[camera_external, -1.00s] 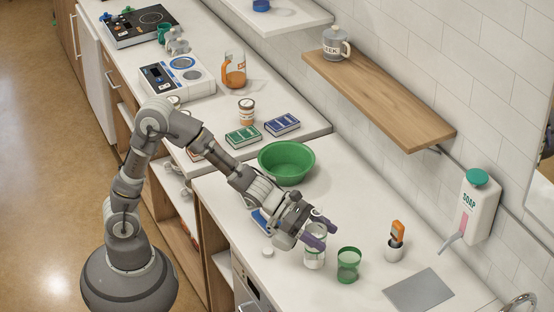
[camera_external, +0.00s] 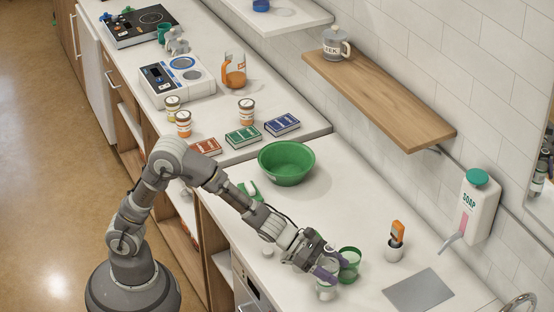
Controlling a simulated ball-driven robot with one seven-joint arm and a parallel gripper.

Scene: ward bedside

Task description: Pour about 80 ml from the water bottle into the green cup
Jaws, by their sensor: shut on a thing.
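My gripper (camera_external: 328,272) is low over the front counter, shut on the clear water bottle (camera_external: 326,292). The bottle is largely hidden by the fingers; its pale lower end shows below them, and it looks tilted toward the cup. The green cup (camera_external: 348,275) stands upright on the counter just right of the fingers. Something whitish shows at the cup's mouth; I cannot tell whether it is the bottle's neck or water. The level in the cup cannot be read.
A green bowl (camera_external: 287,165) stands behind the arm. A small white pot with an orange-topped item (camera_external: 396,245), a grey mat (camera_external: 418,291) and a soap dispenser (camera_external: 478,207) are to the right. A small white round cap (camera_external: 267,252) lies left of the gripper.

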